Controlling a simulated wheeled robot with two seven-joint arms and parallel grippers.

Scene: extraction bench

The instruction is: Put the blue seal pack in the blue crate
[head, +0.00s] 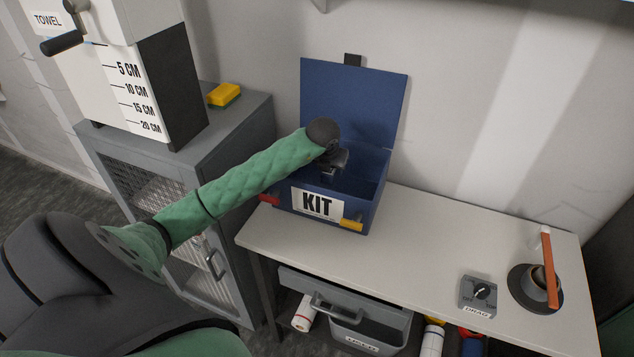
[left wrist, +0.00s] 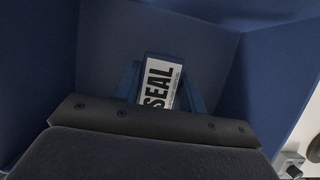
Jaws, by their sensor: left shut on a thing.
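The blue crate (head: 355,100) with a KIT label stands on the bench with its lid raised against the wall. My left gripper (head: 332,172) reaches in over the crate's opening and points down. In the left wrist view it is shut on the blue seal pack (left wrist: 163,82), whose white label reads SEAL. Blue crate walls (left wrist: 270,60) surround the pack in that view. The gripper hides part of the pack, and I cannot tell whether the pack touches the crate floor. My right gripper is not in view.
The bench top (head: 430,240) is clear right of the crate, up to a grey dial box (head: 479,294) and a dark cup on a round base (head: 528,292). A grey cabinet (head: 235,140) stands left, with a towel dispenser (head: 130,70) and a yellow-green sponge (head: 224,95) on top.

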